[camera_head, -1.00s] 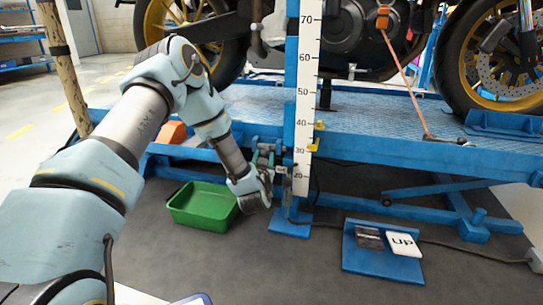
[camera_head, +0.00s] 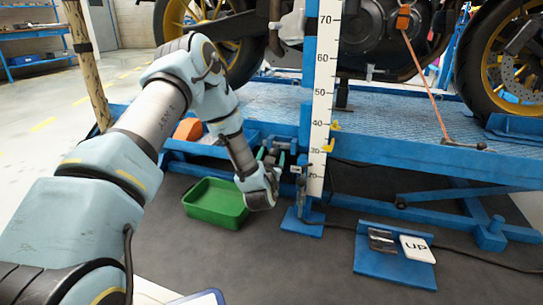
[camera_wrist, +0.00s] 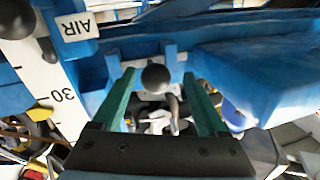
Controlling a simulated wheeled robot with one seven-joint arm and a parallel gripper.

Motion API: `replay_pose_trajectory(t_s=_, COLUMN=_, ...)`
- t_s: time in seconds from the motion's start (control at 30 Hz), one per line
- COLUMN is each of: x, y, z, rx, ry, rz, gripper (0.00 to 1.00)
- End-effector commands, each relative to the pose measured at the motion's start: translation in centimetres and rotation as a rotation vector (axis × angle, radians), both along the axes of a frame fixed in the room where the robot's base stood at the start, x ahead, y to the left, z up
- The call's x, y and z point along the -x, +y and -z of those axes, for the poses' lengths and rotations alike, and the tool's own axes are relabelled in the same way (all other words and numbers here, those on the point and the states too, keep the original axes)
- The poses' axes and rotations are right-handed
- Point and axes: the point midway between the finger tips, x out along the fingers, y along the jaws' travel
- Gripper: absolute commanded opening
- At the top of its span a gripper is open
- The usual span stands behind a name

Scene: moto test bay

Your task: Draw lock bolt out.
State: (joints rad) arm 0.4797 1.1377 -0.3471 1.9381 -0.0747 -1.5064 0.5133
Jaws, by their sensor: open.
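The lock bolt shows as a round black knob (camera_wrist: 155,78) on a blue bracket on the post in the wrist view. My gripper (camera_wrist: 157,82) is open, with one green finger on each side of the knob in that view. I cannot tell how deep the knob sits between the fingers, and no contact shows. In the head view my gripper (camera_head: 272,158) is low, just left of the blue post (camera_head: 305,125). The bolt is too small to make out clearly there.
A white height scale (camera_head: 321,100) runs up the post. A green bin (camera_head: 215,203) stands on the floor below left of my gripper. A blue lift platform (camera_head: 400,140) carries a motorcycle. A blue pedal plate with an "UP" pad (camera_head: 417,248) lies right on the floor.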

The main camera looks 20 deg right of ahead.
Motion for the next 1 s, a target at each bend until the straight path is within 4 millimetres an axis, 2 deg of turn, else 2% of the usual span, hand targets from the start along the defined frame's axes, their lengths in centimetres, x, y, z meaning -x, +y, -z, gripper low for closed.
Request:
replay_pose_trajectory(t_s=0.17, x=1.7, y=0.9, z=-0.2, rx=-0.002, ry=0.003, rz=0.002, gripper=0.76)
replay_pose_trajectory(t_s=0.4, x=5.8, y=3.5, z=-0.2, rx=-0.004, ry=0.004, rz=0.001, gripper=0.76)
replay_pose_trajectory(t_s=0.6, x=8.2, y=5.1, z=-0.1, rx=-0.003, ry=0.001, rz=-0.001, gripper=0.76)
replay_pose_trajectory(t_s=0.73, x=8.9, y=5.6, z=0.0, rx=-0.002, ry=0.001, rz=-0.001, gripper=0.76)
replay_pose_trajectory(t_s=1.0, x=9.1, y=5.7, z=0.1, rx=-0.001, ry=0.0, rz=-0.001, gripper=0.76)
